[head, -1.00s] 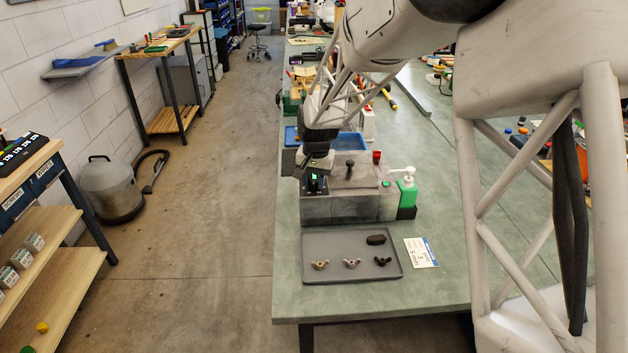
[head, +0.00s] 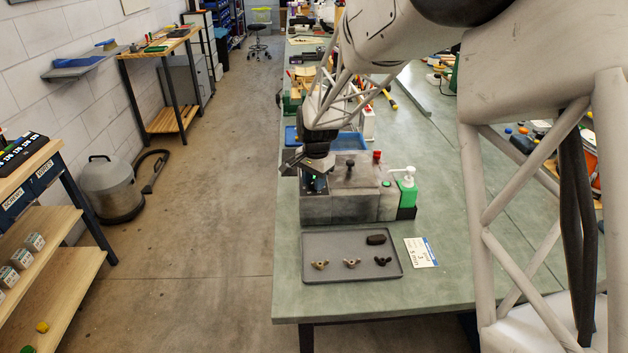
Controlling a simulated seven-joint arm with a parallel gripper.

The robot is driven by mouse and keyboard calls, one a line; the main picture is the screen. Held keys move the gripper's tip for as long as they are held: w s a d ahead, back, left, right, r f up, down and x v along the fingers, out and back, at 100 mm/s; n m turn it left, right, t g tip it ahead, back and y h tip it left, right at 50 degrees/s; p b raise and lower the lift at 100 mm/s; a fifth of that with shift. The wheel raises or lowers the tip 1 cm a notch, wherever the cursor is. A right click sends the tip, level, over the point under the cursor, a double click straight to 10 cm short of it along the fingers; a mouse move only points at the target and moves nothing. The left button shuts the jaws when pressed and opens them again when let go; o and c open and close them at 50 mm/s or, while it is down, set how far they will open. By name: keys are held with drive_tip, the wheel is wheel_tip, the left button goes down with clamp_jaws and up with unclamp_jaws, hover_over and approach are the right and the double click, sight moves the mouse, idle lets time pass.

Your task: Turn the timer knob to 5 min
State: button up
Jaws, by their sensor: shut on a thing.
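A grey drum machine (head: 350,207) stands on the green bench, with a dark knob (head: 350,164) and a red button (head: 377,156) on its top. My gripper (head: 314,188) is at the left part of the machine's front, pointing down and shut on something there. The timer knob is not clearly seen; my gripper and wrist cover that spot, so its dial marks and setting cannot be read. A small green button (head: 386,184) shows on the machine's right end.
A green bottle with a white pump (head: 407,190) stands right of the machine. In front lies a grey tray (head: 335,245) with wing nuts and a dark oval piece. A printed card (head: 420,252) lies beside it. The bench front is otherwise clear.

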drive_tip(key=o, duration=0.9)
drive_tip(key=shift+o, duration=0.2)
drive_tip(key=shift+r, duration=0.1)
drive_tip(key=shift+s+d+r, duration=0.1)
drive_tip(key=shift+d+r, duration=0.05)
drive_tip(key=shift+r, duration=3.7)
drive_tip(key=shift+s, duration=0.1)
